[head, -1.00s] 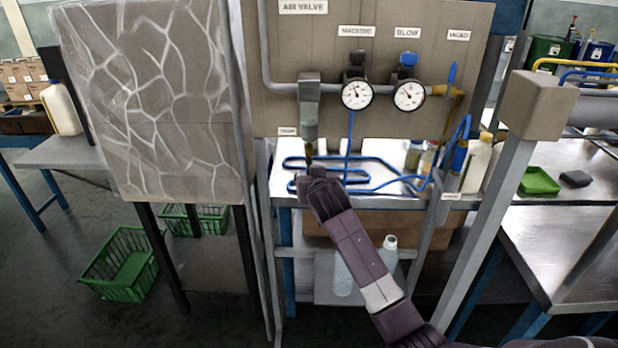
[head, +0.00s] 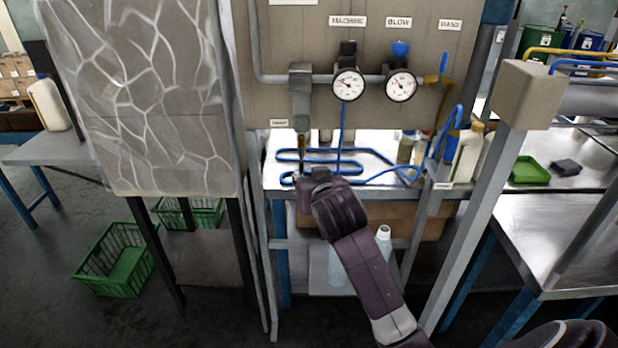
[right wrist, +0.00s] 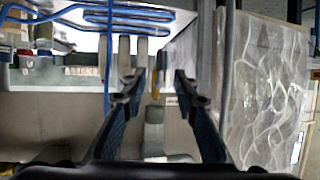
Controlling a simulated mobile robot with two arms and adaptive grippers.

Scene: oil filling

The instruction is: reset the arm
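My right arm comes in from the lower right in the head view. My right gripper (head: 318,176) is at the front edge of the metal shelf (head: 400,165), in front of the blue hose and below the grey cylinder fitting (head: 300,95). In the right wrist view the two dark fingers of my right gripper (right wrist: 160,84) are spread apart. Nothing is held between them; the fitting (right wrist: 154,130) shows in the gap behind. The head view hides most of the fingers. My left gripper is not in view.
Two gauges (head: 348,85) (head: 400,87) sit on the valve panel. The blue hose (head: 345,157) lies on the shelf. A veined board (head: 140,90) stands left, and a slanted grey post (head: 480,200) stands right. A green basket (head: 112,262) is on the floor.

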